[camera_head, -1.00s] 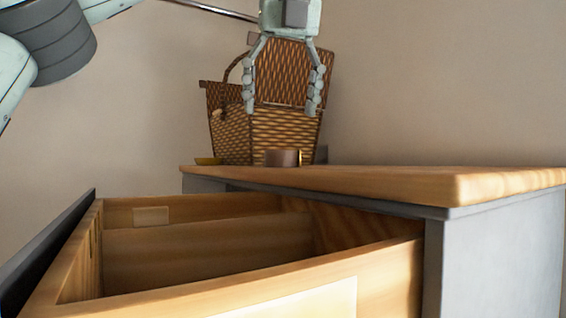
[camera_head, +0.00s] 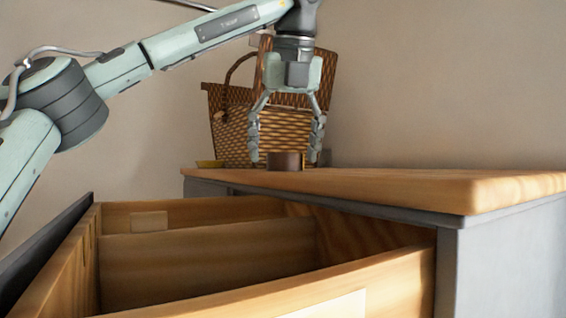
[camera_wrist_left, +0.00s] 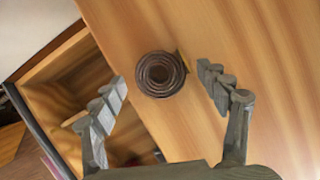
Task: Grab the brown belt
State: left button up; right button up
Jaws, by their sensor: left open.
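The brown belt (camera_head: 284,161) lies rolled in a coil on the wooden top of the dresser. In the left wrist view the coil (camera_wrist_left: 160,74) shows from above, with a yellowish piece, perhaps its buckle, at its right side. My left gripper (camera_head: 287,158) is open and points down over the belt. Its fingertips are near the dresser top, one on each side of the coil in the head view. In the left wrist view the fingers (camera_wrist_left: 163,82) stand apart to the left and right of the belt, with gaps on both sides. My right gripper is not in view.
The dresser top (camera_head: 400,183) is clear to the right of the belt. A wicker basket (camera_head: 232,130) with a raised lid stands behind the gripper. An open drawer (camera_head: 200,215) juts out in front.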

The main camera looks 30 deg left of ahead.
pick_arm(q)
jog(key=shift+c, duration=0.5)
jog(key=c, duration=1.3)
jog(key=shift+c, duration=0.2)
jog(key=shift+r, duration=0.15)
